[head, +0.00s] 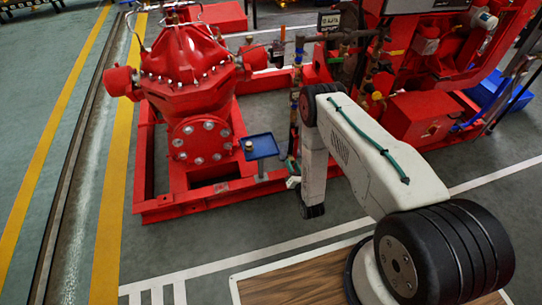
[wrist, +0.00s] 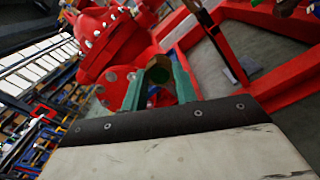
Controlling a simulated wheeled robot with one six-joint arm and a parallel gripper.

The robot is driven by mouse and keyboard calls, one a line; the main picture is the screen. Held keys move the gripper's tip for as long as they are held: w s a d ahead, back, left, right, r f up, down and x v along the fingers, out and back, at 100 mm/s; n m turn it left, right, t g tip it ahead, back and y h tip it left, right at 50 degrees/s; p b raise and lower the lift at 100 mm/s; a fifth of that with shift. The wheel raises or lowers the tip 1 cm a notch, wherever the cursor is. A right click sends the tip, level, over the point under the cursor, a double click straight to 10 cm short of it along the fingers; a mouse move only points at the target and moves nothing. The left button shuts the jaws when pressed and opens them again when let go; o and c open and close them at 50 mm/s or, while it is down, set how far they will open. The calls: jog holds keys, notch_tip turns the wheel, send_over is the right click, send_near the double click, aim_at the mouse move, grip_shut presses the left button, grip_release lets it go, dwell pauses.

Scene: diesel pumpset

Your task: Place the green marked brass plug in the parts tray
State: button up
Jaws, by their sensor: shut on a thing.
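In the wrist view, my gripper (wrist: 158,82) has two teal fingers shut on a brass plug (wrist: 159,72). A dark green mark shows on the near end of the plug. In the head view, my gripper (head: 292,181) is small and partly lost against my arm, and the held plug cannot be made out. A blue parts tray (head: 265,153) stands on a post to the left of my gripper and a little higher in the picture. A small brass-coloured piece (head: 249,145) shows at the tray's left side.
A red pump (head: 190,75) with a bolted flange (head: 200,140) stands left of the tray on a red base frame (head: 190,205). Upright pipes with valves (head: 296,100) rise just behind my gripper. The floor in front of the frame is clear.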

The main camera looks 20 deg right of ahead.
send_over(272, 154)
jog(key=s, duration=0.3)
jog(key=f, duration=0.4)
jog(key=shift+w+a+f, duration=0.3)
jog(key=shift+w+a, duration=0.05)
jog(key=shift+f, duration=0.4)
jog(key=shift+s+f, duration=0.1)
jog(key=shift+f, duration=0.05)
